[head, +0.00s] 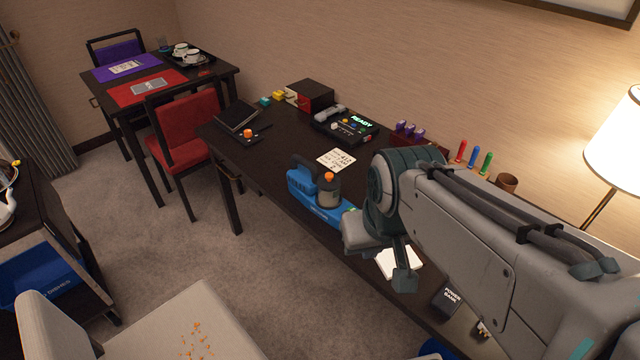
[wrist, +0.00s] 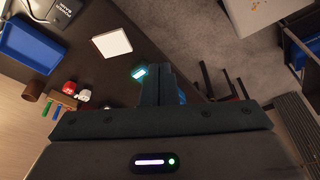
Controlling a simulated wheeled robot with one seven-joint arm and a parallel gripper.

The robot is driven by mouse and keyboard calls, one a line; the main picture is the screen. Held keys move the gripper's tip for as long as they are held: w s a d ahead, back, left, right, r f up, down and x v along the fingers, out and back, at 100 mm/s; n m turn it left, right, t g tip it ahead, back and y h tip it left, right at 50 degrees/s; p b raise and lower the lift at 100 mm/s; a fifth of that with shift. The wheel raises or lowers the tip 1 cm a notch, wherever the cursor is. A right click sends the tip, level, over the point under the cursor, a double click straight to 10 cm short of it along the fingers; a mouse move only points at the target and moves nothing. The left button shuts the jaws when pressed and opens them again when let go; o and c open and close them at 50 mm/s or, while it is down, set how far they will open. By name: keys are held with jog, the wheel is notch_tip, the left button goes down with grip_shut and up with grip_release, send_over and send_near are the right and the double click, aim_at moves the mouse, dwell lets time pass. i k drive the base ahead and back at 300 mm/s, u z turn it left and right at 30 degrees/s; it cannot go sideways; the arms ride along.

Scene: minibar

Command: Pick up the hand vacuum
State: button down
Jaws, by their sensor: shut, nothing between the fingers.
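The hand vacuum (head: 314,197) lies on the long dark desk near its front edge. It has a blue body, a grey canister and an orange cap, and its right end is hidden behind my arm. In the wrist view a small blue part (wrist: 182,96), probably the vacuum, shows beside the fingers, and most of it is hidden. My gripper (head: 405,280) is to the right of the vacuum in the head view. In the wrist view my gripper (wrist: 160,84) has its fingers together with nothing between them. I cannot tell the exact gap to the vacuum.
A white pad (head: 400,263) and a power bank (head: 450,296) lie right of the vacuum. A printed card (head: 336,160), a console with a READY display (head: 345,126) and a black box (head: 310,95) stand behind it. A pale chair (head: 170,325) stands in front on the carpet.

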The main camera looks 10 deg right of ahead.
aim_at(302, 177)
jog(key=k, duration=1.3)
jog(key=u, duration=0.85)
jog(key=i, duration=1.55)
jog(key=z, duration=0.85)
